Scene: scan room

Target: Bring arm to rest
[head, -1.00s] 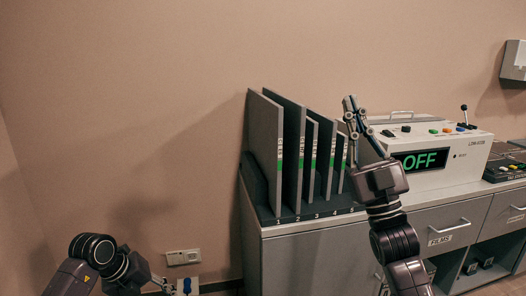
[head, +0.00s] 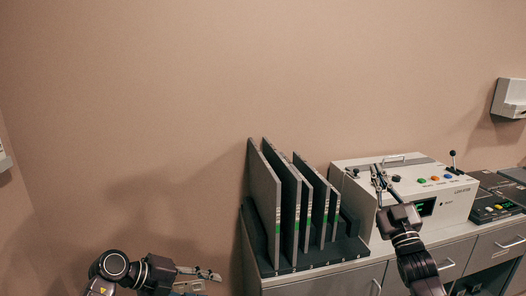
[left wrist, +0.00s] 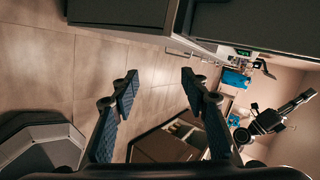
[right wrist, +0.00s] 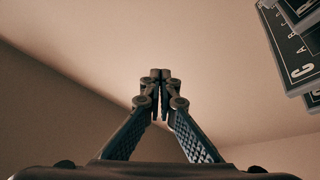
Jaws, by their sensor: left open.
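My right arm reaches up from the lower right in the head view, and its gripper (head: 378,178) is in front of the scanner box. In the right wrist view its fingertips (right wrist: 160,78) meet, with nothing seen between them. My left gripper (head: 212,276) is low at the left of the cabinet in the head view, pointing right. In the left wrist view its fingers (left wrist: 160,80) are spread wide and empty, with tiled floor behind them.
A rack (head: 345,250) with several upright grey panels (head: 265,200) stands on the cabinet's left end. The scanner box (head: 455,205) and a control panel (head: 495,208) stand to the right. A wall dispenser (head: 510,98) hangs at right. The wall above is clear.

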